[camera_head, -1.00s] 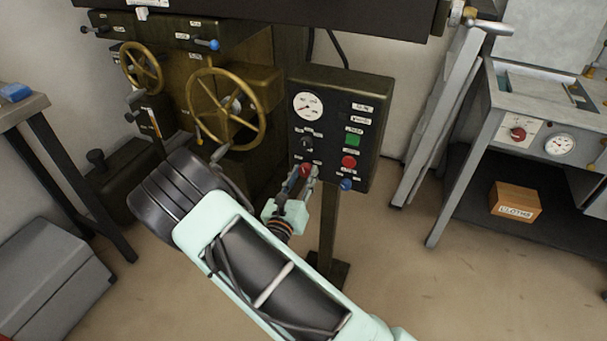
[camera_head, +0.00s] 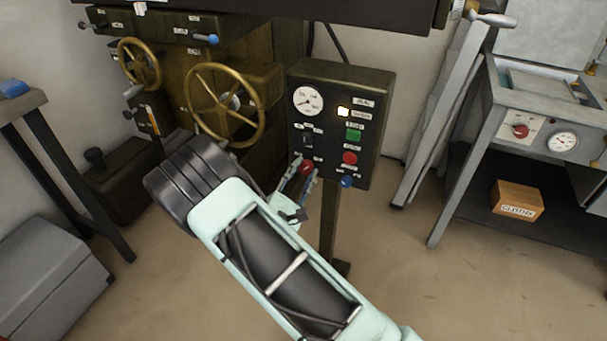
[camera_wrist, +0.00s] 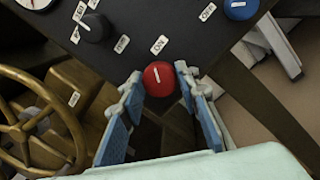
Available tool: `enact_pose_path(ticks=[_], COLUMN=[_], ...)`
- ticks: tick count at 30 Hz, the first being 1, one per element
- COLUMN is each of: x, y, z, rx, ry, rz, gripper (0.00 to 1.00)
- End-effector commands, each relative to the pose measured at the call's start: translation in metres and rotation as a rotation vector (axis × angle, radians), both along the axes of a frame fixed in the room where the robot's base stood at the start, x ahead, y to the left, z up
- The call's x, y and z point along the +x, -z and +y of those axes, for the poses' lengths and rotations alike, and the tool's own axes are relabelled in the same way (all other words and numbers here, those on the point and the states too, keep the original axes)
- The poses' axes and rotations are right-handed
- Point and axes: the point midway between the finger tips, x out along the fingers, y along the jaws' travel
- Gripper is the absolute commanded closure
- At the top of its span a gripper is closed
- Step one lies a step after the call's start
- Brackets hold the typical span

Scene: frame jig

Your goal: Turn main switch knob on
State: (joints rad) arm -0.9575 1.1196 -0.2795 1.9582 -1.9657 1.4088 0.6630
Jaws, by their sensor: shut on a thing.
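A dark control panel (camera_head: 336,88) stands on a post in the head view. A red knob (camera_head: 306,167) sits at its lower left edge. The knob also shows in the wrist view (camera_wrist: 158,78), with a white line pointing roughly at a small label (camera_wrist: 159,45); the label's text is hard to read. My gripper (camera_head: 303,178) is at the knob, and in the wrist view its blue-padded fingers stand on both sides of it, shut on it. A lamp (camera_head: 343,112) on the panel glows yellow-white.
The panel also has a gauge (camera_head: 308,100), a green button (camera_head: 354,136), a red button (camera_head: 350,158) and a blue knob (camera_head: 347,181) close to my gripper. A brass handwheel (camera_head: 227,104) is left of the panel.

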Motion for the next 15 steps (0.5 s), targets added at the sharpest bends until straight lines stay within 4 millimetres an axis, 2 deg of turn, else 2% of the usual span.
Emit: enact_pose_path(ticks=[7,15], x=[-0.0003,-0.0004], y=[0.0018,0.0014], z=[0.0007,0.0009], rx=[0.109,0.153], ry=[-0.001,-0.001], rz=[-0.037,-0.053], gripper=[0.95,0.95])
